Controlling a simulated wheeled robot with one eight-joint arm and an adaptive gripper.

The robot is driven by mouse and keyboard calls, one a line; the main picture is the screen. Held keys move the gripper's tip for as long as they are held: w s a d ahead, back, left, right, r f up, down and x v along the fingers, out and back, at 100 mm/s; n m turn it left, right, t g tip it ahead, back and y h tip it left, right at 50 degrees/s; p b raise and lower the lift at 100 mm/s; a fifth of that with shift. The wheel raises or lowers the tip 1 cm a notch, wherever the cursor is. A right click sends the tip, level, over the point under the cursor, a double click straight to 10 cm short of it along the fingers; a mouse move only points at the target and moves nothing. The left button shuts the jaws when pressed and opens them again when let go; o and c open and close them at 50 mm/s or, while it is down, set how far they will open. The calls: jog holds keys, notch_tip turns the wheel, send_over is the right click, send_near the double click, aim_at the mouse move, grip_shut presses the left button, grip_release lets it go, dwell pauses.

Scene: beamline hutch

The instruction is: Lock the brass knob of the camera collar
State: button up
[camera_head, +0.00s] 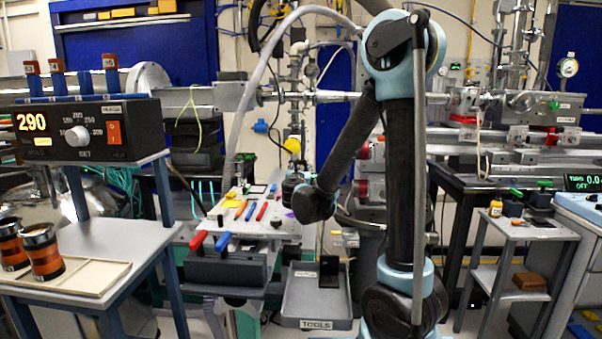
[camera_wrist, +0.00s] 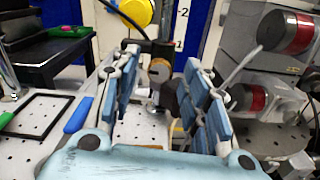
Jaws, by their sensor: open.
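In the wrist view, my gripper (camera_wrist: 161,62) is open, with one blue-padded finger on each side of the picture. Between the fingers, a little beyond, is a round brownish brass knob (camera_wrist: 159,71) on a dark collar (camera_wrist: 163,48) around an upright post. I see no finger touching the knob; a gap shows on both sides. A yellow round part (camera_wrist: 136,12) sits above and left of the collar. In the head view, the yellow part (camera_head: 292,145) shows above my gripper (camera_head: 293,180), but the knob is too small or hidden to make out.
A perforated breadboard (camera_head: 232,228) holds coloured tools near my gripper. A grey tools tray (camera_head: 300,308) stands lower in front.

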jog(key=shift+w, duration=0.6)
grip_shut()
